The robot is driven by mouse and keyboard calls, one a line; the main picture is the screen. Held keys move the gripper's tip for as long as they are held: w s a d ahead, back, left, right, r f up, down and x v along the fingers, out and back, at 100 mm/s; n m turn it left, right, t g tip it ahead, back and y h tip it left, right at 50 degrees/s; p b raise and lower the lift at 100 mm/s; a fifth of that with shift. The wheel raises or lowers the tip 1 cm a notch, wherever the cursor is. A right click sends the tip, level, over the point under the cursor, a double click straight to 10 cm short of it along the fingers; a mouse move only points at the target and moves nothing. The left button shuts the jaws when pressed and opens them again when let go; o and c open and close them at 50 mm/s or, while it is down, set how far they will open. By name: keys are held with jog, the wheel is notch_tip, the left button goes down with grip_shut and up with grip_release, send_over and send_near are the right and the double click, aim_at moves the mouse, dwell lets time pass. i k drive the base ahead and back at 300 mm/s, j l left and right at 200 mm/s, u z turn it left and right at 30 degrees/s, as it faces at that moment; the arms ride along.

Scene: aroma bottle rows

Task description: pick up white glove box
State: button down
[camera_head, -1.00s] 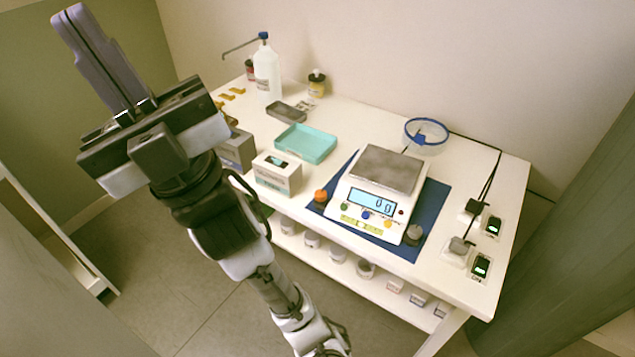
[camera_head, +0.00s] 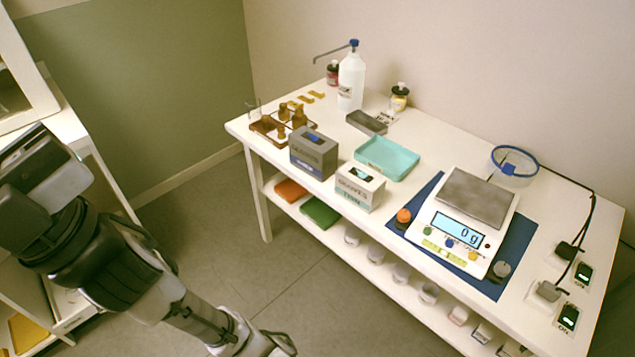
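The white glove box (camera_head: 360,187) stands upright near the front edge of the white table, with a dark opening on top and a teal band along its lower front. A grey glove box (camera_head: 313,154) stands just left of it, a small gap between them. My arm reaches up along the left of the view. My gripper's fingers are outside the picture; only its dark body and wrist show at the far left, well away from the boxes.
A teal tray (camera_head: 388,158) sits right behind the white box. A scale (camera_head: 463,222) on a blue mat (camera_head: 511,248) is to its right. A brown tray with small bottles (camera_head: 268,128) is at the left end. Floor in front is clear.

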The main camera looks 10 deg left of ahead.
aim_at(362, 188)
jog(key=i+l, duration=0.1)
jog(key=l, duration=0.2)
jog(key=i+l, duration=0.1)
jog(key=l, duration=0.25)
jog(key=i+l, duration=0.1)
jog(key=l, duration=0.2)
jog(key=i+l+u, duration=0.1)
jog(key=l, duration=0.2)
